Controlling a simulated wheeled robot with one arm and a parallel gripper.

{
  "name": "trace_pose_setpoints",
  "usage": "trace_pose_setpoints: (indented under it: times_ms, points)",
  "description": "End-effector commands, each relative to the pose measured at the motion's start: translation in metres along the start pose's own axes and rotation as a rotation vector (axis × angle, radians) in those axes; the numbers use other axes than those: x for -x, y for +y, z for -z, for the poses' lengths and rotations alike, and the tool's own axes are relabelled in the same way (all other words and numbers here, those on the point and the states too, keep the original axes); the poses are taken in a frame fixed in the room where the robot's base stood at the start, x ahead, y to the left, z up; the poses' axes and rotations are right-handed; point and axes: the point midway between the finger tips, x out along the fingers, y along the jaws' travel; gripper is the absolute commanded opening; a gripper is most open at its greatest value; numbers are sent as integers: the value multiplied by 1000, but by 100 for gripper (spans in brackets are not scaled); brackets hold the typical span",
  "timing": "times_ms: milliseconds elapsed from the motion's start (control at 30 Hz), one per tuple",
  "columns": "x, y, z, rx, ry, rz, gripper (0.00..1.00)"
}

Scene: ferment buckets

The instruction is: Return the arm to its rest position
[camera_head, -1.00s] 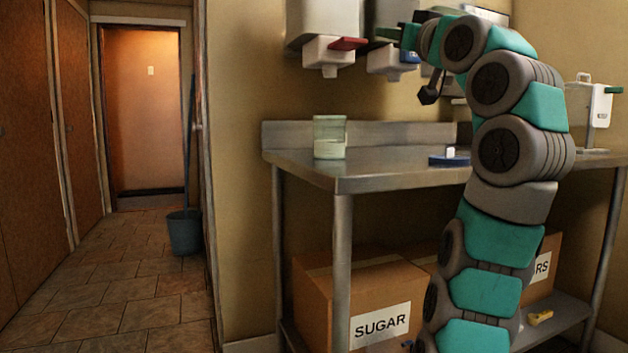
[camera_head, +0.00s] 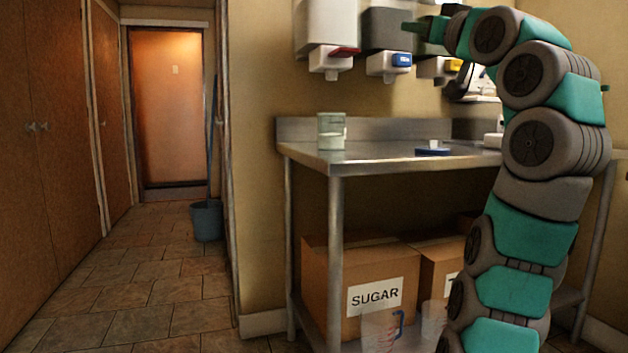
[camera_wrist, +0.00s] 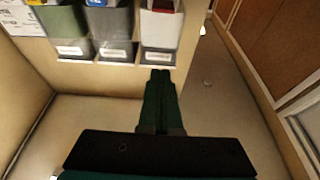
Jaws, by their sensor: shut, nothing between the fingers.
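My arm stands raised and bent on the right of the head view, its teal and grey links in front of the steel table. My gripper (camera_head: 408,40) points left, high up in front of the wall dispensers. In the wrist view my gripper (camera_wrist: 161,73) shows two dark green fingers shut together, with nothing between them. The fingertips overlap the lower edge of the dispenser row in that view; I cannot tell how far apart they are.
The steel table (camera_head: 370,160) holds a clear jar (camera_head: 331,131) and a blue-based item (camera_head: 433,149). Dispensers (camera_head: 328,40) hang above. A SUGAR box (camera_head: 350,270) and clear jugs (camera_head: 381,330) are below. A bucket (camera_head: 207,220) stands in the otherwise open hallway at left.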

Motion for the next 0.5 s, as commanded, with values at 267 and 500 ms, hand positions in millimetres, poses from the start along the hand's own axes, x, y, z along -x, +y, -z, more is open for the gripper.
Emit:
trace_pose_setpoints:
  times_ms: [267,500]
  points:
    - [-12,10,-10,-54,-58,-4,0]
    - [-24,20,-24,-120,-136,-10,0]
